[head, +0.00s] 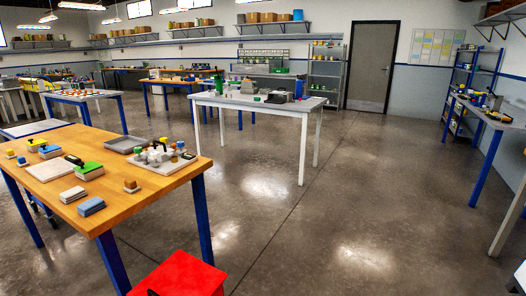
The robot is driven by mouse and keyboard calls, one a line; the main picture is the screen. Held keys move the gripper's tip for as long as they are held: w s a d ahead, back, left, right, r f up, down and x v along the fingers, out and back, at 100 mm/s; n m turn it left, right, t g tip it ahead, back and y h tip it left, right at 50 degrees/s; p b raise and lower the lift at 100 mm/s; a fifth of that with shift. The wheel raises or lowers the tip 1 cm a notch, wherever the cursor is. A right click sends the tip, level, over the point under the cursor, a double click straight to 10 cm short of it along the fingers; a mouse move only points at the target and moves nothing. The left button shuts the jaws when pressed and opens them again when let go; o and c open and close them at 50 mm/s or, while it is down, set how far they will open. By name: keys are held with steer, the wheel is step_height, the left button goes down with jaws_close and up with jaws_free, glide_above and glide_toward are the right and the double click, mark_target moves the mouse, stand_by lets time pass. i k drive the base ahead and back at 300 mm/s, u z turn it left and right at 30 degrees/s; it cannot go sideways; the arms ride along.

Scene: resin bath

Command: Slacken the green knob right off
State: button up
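I cannot make out a green knob for certain. On the white table (205,98) in the middle distance, a tall green bottle-like thing (219,84) stands near the left end. A small green thing (257,99) lies near that table's middle, too small to identify. On the wooden table (140,188) at the near left lies a flat block with a bright green top (89,169). A pale board (153,168) there holds several small upright parts, whose details are too small to tell. My gripper is not in view.
A red box-like thing (185,274) stands at the bottom edge, beside the wooden table. Open concrete floor (370,190) spreads from the centre to the right. A blue-legged bench (490,112) runs along the right wall. A grey door (372,66) is at the back.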

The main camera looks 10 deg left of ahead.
mark_target(137, 150)
steer(key=z, duration=0.05)
steer(key=i, duration=2)
steer(key=u, duration=0.6)
steer(key=i, duration=1.4)
steer(key=u, duration=1.4)
steer(key=i, duration=1.05)
steer(key=u, duration=0.6)
